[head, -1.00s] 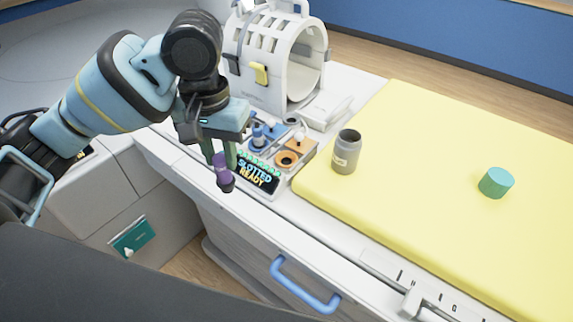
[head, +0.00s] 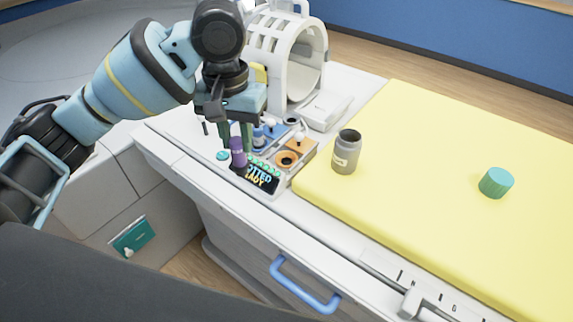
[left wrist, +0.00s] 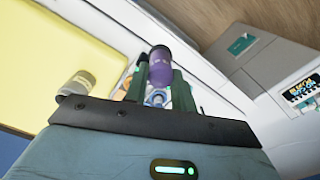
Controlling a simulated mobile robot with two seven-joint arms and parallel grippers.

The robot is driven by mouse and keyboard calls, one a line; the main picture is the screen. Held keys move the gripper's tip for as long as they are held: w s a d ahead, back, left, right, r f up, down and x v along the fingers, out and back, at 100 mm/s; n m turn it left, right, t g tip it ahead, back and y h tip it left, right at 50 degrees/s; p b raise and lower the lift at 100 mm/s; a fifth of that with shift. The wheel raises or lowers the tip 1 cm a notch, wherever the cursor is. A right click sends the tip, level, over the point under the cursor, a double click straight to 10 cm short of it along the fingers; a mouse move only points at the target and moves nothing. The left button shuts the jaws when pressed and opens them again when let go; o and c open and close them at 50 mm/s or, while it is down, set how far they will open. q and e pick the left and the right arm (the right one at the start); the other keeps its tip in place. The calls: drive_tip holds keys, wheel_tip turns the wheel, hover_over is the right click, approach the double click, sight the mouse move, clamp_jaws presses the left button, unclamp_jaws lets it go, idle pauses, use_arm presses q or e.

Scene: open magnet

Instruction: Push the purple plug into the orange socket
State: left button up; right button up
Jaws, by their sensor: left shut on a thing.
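My left gripper (head: 235,145) is shut on the purple plug (head: 238,153) in the head view. The plug hangs roughly upright in front of the socket panel, over or near its display. In the left wrist view the plug (left wrist: 160,68) shows between the two green fingers. The orange socket (head: 287,159) is a round ring with a dark hole on the panel, to the right of the plug and apart from it. The socket's hole looks empty. My right gripper is not in view.
The panel has a display (head: 257,178) and blue parts (head: 268,131) behind the plug. A grey jar (head: 346,152) and a green cylinder (head: 496,183) stand on the yellow mat (head: 430,190). A white ring-shaped scanner (head: 290,60) rises behind the panel.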

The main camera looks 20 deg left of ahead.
use_arm(q)
drive_tip(key=w+d+b, duration=0.1)
drive_tip(key=w+d, duration=0.1)
drive_tip(key=w, duration=0.6)
drive_tip(key=w+d+b, duration=0.2)
drive_tip(key=w+d, duration=0.1)
drive_tip(key=w, duration=0.6)
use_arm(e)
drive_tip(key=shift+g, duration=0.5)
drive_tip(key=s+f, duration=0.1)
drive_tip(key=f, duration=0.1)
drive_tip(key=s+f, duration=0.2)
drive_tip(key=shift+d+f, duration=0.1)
use_arm(q)
wheel_tip(320, 180, down, 10)
drive_tip(key=shift+p, duration=0.4)
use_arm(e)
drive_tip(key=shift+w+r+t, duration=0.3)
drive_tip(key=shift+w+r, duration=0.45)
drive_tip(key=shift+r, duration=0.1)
use_arm(q)
drive_tip(key=shift+f, duration=1.7)
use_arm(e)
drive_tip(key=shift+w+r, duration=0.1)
